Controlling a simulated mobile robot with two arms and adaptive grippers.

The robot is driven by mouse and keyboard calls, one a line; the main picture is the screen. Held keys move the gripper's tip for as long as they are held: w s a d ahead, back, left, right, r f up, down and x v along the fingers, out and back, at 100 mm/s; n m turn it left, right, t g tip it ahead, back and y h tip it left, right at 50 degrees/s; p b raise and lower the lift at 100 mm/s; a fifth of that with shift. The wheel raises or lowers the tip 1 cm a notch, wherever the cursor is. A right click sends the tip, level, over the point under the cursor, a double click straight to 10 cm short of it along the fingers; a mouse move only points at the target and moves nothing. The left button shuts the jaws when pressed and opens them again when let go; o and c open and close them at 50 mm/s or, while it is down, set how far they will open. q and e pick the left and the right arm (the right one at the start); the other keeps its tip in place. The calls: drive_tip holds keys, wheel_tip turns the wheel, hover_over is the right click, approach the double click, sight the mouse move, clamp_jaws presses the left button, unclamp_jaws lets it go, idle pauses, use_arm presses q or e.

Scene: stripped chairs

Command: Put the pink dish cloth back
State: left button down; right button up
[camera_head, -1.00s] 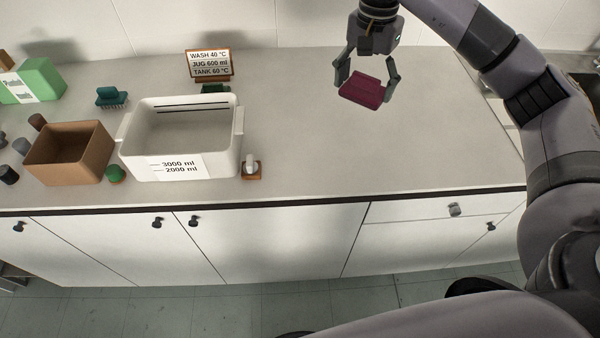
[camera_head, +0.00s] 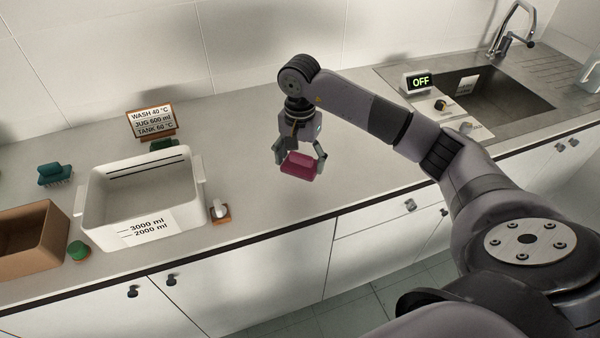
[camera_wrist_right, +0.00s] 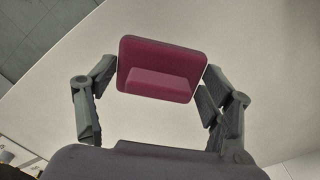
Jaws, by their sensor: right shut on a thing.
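The pink dish cloth (camera_head: 299,165) is a folded, dark pink block. My right gripper (camera_head: 300,163) is shut on it, with one finger at each side, and holds it over the bare counter, right of the white tub. Its height above the counter is hard to tell. In the right wrist view the cloth (camera_wrist_right: 160,70) sits between the two fingertips (camera_wrist_right: 161,78). My left gripper is not in view.
A small white-topped item (camera_head: 220,211) is beside the tub. The sink (camera_head: 500,95) and an OFF display (camera_head: 419,82) are right.

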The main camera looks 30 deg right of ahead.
sight(300, 187)
wheel_tip(300, 187, down, 2)
drive_tip(key=shift+f, duration=0.1)
wheel_tip(300, 187, down, 4)
drive_tip(key=shift+r+p, duration=0.15)
drive_tip(key=shift+p, duration=0.6)
drive_tip(key=shift+f, duration=0.3)
drive_tip(key=shift+f, duration=0.1)
drive_tip(key=shift+f, duration=0.15)
drive_tip(key=o, duration=1.1)
